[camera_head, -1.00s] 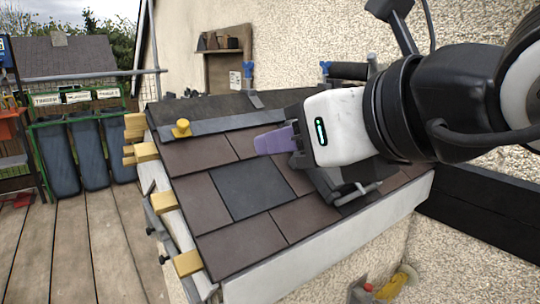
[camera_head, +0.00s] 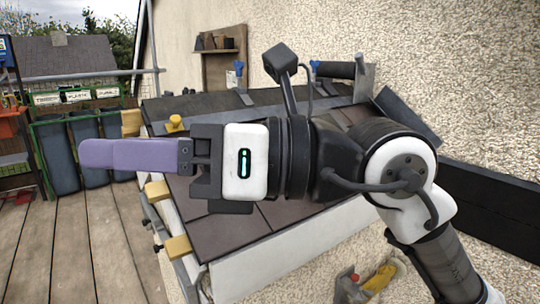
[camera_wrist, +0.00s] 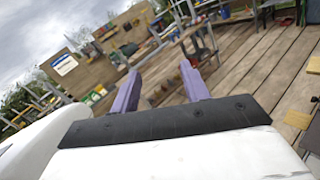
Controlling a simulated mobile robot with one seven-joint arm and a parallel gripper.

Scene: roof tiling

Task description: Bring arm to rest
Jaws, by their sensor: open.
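My gripper (camera_head: 100,154) points left in the head view, with its purple fingers held out past the left edge of the roof, above the deck. In the wrist view its two purple fingers (camera_wrist: 158,88) stand apart with nothing between them. The tiled roof (camera_head: 215,235) lies below and behind my arm, which hides much of its middle. No tile is in the gripper.
Yellow blocks (camera_head: 177,248) line the roof's left edge, and a yellow knob (camera_head: 175,122) stands near its upper left. Dark bins (camera_head: 58,160) stand at the left on the wooden deck (camera_head: 75,245). A yellow glove (camera_head: 381,278) lies below the roof. A pebbled wall rises behind.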

